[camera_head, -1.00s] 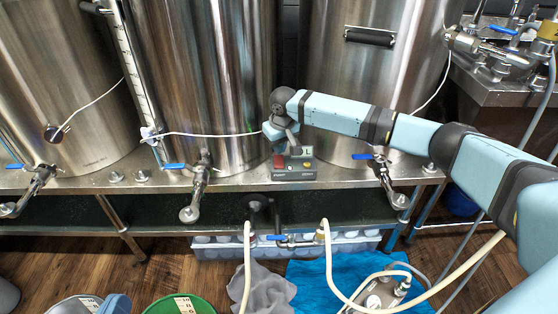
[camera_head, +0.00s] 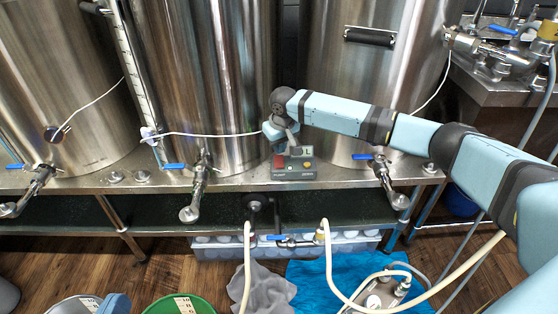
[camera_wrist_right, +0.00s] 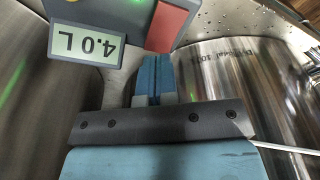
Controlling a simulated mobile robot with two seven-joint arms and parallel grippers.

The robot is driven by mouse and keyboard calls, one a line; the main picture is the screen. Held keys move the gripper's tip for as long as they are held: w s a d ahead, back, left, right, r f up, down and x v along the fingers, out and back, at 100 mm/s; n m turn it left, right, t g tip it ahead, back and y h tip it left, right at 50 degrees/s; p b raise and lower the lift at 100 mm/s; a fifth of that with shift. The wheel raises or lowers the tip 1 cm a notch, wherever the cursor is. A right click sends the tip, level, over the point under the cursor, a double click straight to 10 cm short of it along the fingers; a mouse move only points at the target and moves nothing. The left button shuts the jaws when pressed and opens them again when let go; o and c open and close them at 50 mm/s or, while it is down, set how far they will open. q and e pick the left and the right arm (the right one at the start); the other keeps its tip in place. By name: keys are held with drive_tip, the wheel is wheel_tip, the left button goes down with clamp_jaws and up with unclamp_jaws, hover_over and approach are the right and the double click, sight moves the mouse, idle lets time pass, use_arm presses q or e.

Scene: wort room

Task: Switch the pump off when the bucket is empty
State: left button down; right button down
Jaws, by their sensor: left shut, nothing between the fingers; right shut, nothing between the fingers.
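A grey control box (camera_head: 293,174) stands on the steel bench in front of the middle kettle. It has a red button (camera_head: 279,161) and a small display, which reads 4.0 L upside down in the right wrist view (camera_wrist_right: 85,45). My right gripper (camera_head: 281,146) is shut and empty just above the red button; the wrist view shows its blue fingertips (camera_wrist_right: 152,62) close to the red part (camera_wrist_right: 167,25). I cannot tell whether they touch. A green bucket (camera_head: 180,305) and a pale bucket (camera_head: 72,306) are cut off below. The pump (camera_head: 382,294) lies on a blue towel.
Three steel kettles stand on the bench, with valves (camera_head: 200,180) along its front edge. A white cable (camera_head: 205,134) runs across the middle kettle. Pale hoses (camera_head: 330,265) hang towards the floor. A grey cloth (camera_head: 265,290) lies beside the blue towel (camera_head: 310,280).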

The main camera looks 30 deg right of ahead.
sight(279, 158)
drive_tip(key=shift+f, duration=0.2)
